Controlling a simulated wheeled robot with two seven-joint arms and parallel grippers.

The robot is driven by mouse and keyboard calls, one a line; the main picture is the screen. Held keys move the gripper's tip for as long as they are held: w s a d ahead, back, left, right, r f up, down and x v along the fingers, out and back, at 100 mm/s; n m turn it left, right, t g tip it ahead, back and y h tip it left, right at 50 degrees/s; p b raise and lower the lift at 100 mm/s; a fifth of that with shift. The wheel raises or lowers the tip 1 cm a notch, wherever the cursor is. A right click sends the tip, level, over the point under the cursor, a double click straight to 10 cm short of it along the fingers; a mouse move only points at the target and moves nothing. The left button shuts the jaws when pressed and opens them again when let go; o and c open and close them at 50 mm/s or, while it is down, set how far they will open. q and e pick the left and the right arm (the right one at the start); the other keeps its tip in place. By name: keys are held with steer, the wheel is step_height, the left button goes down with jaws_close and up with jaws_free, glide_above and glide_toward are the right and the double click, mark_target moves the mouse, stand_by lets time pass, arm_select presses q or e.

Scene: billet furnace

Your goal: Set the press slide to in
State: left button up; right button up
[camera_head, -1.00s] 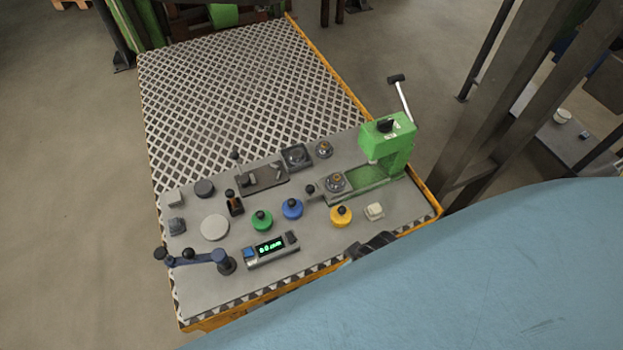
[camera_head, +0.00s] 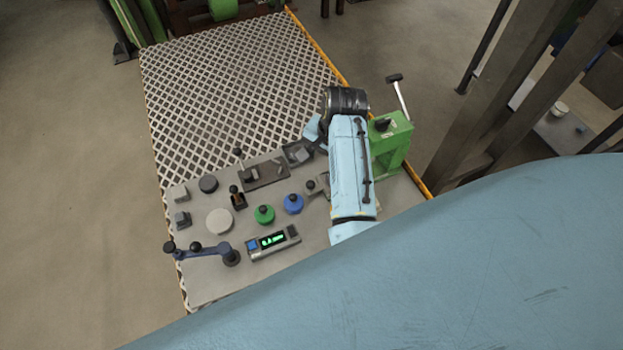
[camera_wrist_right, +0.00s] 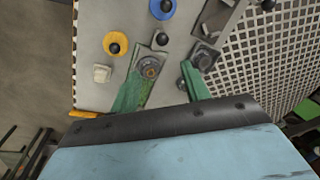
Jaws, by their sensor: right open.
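The green press (camera_head: 393,140) stands at the right of the panel. It also has a black-tipped lever. My right arm lies across the front of it. The slide's black knob (camera_head: 310,184) shows left of my forearm. In the right wrist view the slide (camera_wrist_right: 150,66), with a brass round piece on it, sits at the outer end of its channel, its knob (camera_wrist_right: 162,39) further out. My right gripper (camera_head: 317,143) is open, beyond the slide knob and beside the dark square socket, apart from the knob. My left gripper is out of view.
Blue (camera_head: 293,203) and green (camera_head: 264,214) knobs stand left of the slide. A yellow knob (camera_wrist_right: 115,43) and a cream switch (camera_wrist_right: 101,73) lie beside it. A display (camera_head: 273,241) and a blue crank (camera_head: 205,251) are nearer. The checkered plate (camera_head: 230,85) behind is clear.

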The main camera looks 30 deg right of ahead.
mark_target(311, 183)
steer(key=w+f, duration=0.1)
steer(key=f, duration=0.3)
steer(key=a+f+b, duration=0.1)
steer(key=f, duration=0.3)
steer(key=w+f+b, duration=0.1)
steer(key=f, duration=0.3)
steer(key=shift+w+a+f, duration=0.3)
steer(key=shift+a+f, duration=0.05)
steer(key=shift+f, duration=0.05)
jaws_close()
